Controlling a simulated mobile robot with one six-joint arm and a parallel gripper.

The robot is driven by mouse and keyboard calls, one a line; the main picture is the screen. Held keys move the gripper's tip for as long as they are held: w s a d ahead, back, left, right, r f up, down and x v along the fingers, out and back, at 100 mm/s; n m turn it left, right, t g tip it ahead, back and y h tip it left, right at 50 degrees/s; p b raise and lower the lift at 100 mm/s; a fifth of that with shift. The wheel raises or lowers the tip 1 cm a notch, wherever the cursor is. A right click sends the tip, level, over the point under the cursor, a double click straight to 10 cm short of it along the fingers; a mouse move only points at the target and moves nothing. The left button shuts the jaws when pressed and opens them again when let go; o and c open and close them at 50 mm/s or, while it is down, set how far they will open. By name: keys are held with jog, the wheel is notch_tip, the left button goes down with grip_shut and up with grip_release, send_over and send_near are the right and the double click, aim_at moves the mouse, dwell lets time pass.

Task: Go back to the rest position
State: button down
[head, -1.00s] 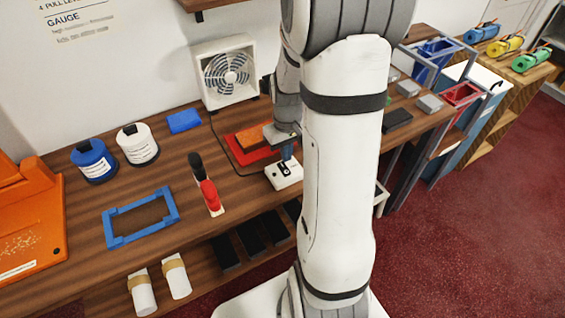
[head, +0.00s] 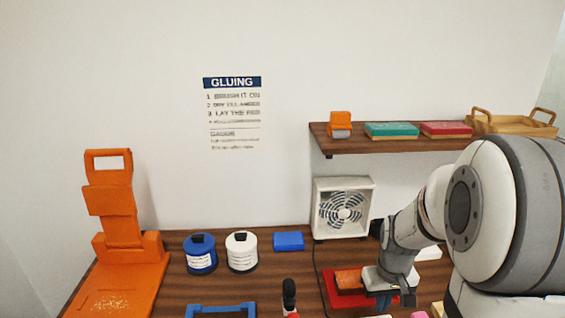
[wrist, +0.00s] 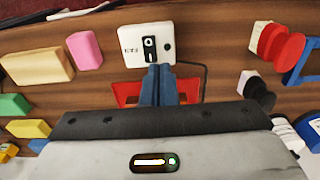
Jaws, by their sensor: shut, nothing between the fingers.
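My gripper (head: 383,301) is at the lower right of the head view, over the counter near the red tray. In the wrist view, the two blue fingers of my gripper (wrist: 158,70) are together with nothing between them. Their tips appear at the near edge of the white fan switch box (wrist: 148,45), which has a black rocker. I cannot tell whether they touch it. The red tray (wrist: 127,93) shows behind the fingers; in the head view it holds an orange block (head: 349,281).
A white fan (head: 343,208) stands at the back under a wooden shelf (head: 400,146). Blue (head: 201,254) and white (head: 242,252) jars, a blue block (head: 288,241) and an orange stand (head: 125,260) are to the left. Pink (wrist: 86,48) and beige (wrist: 37,66) blocks lie beside the switch box.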

jog(key=s+a+r+t, duration=0.2)
jog(key=s+a+r, duration=0.8)
jog(key=s+r, duration=0.1)
jog(key=shift+s+r+t, duration=0.3)
jog(key=shift+r+t, duration=0.1)
